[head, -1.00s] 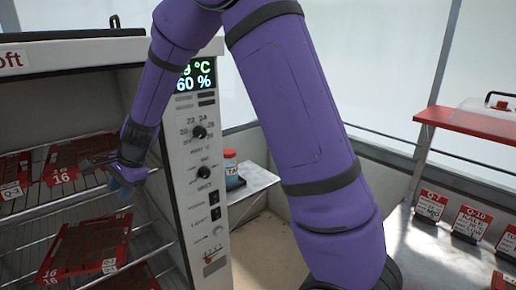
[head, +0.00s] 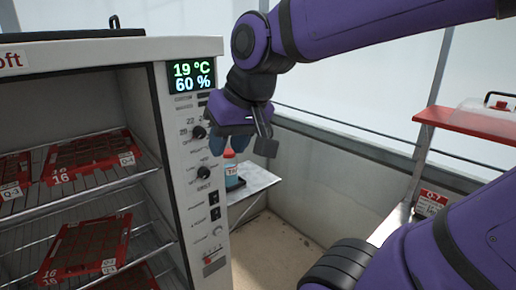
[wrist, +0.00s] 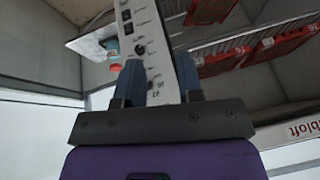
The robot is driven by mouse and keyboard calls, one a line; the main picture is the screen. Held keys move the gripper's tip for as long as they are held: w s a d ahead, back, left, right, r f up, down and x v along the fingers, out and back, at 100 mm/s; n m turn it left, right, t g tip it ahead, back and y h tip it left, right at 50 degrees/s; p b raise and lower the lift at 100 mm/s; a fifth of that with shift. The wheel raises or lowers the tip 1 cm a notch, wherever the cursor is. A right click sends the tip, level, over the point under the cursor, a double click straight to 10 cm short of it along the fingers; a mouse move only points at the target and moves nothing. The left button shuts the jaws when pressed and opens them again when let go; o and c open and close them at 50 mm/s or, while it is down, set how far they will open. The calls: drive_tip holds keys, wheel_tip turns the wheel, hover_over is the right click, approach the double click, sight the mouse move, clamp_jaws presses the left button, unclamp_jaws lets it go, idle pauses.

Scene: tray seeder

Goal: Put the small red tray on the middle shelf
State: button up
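In the head view, a red tray (head: 93,169) with dark cells and white "16" marks lies on the upper visible wire shelf of the open cabinet. Another red tray (head: 14,192) lies left of it, cut by the frame edge. One more red tray (head: 80,270) lies on the shelf below, slightly askew. I cannot tell which is the small one. My gripper (head: 228,147) is outside the cabinet, in front of its control panel, right of the trays. In the wrist view its blue fingers (wrist: 160,78) stand apart with nothing between them.
The cabinet's control panel (head: 192,150) is close by my gripper. A lower shelf holds another red tray (head: 128,279). A jar (head: 230,172) stands on a side table (head: 262,180) behind. A red-topped rack (head: 470,124) stands at the right.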

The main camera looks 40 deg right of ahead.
drive_tip(key=shift+n+h, duration=0.6)
drive_tip(key=shift+n, duration=0.2)
drive_tip(key=s, duration=0.1)
drive_tip(key=s+d, duration=0.1)
drive_tip(key=s, duration=0.1)
drive_tip(key=s+d, duration=0.1)
drive_tip(key=s, duration=0.1)
drive_tip(key=shift+s+d+f, duration=0.15)
drive_tip(key=shift+o, duration=0.7)
